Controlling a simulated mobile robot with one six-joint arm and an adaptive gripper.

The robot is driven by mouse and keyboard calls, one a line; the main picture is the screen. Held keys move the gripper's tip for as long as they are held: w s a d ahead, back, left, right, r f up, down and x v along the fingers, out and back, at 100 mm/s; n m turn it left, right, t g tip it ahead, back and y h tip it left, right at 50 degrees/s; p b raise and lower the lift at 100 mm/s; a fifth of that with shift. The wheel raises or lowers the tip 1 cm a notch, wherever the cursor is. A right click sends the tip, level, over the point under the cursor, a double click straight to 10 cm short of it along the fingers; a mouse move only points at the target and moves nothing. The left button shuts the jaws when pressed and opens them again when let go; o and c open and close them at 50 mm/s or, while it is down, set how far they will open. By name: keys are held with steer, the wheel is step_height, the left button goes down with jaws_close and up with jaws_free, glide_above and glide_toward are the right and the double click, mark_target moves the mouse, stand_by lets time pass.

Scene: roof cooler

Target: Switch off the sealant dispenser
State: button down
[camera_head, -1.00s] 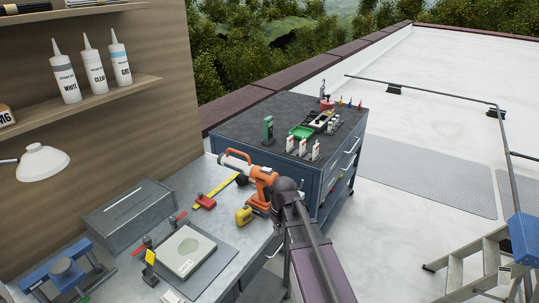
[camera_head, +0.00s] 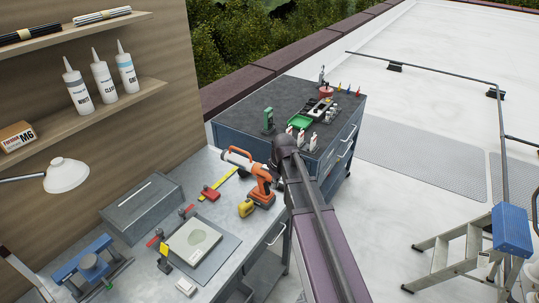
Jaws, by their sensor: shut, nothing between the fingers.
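An orange cordless tool (camera_head: 260,188) with a pale tube and an orange ring at its front lies on the grey workbench (camera_head: 232,228). It looks like the sealant dispenser. A yellow block (camera_head: 246,208) sits at its lower left. Its switch is too small to make out. My dark arm joint shows just right of the tool and partly covers the cart behind. My gripper is not in view, so its distance to the tool cannot be told.
A dark cart (camera_head: 240,105) behind the bench carries a green tray (camera_head: 299,122), white bottles and small tools. A grey box (camera_head: 142,207), a pale slab (camera_head: 192,243) and a blue clamp-like tool (camera_head: 88,262) are on the bench. A stepladder (camera_head: 470,250) stands right.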

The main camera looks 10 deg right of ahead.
steer(key=w+r+n+p, duration=0.1)
steer(key=w+r+p, duration=0.3)
steer(key=r+p, duration=0.3)
steer(key=w+d+r+n+p, duration=0.1)
steer(key=w+r+p, duration=0.2)
steer(key=r+p, duration=0.5)
steer(key=shift+w+d+r+n+t+y, duration=0.2)
steer(key=shift+w+r+n+t+y, duration=0.15)
steer(key=shift+r, duration=0.25)
steer(key=shift+w+f, duration=0.1)
steer(key=shift+f, duration=0.05)
steer(key=b+x, duration=1)
steer(key=shift+f, duration=0.1)
steer(key=shift+s+d+f+b, duration=0.1)
steer(key=shift+f+b, duration=0.8)
steer(key=shift+b, duration=0.05)
steer(key=shift+s+d+f+b, duration=0.1)
steer(key=shift+f+b, duration=0.75)
steer(key=shift+b, duration=0.1)
steer(key=shift+a, duration=0.1)
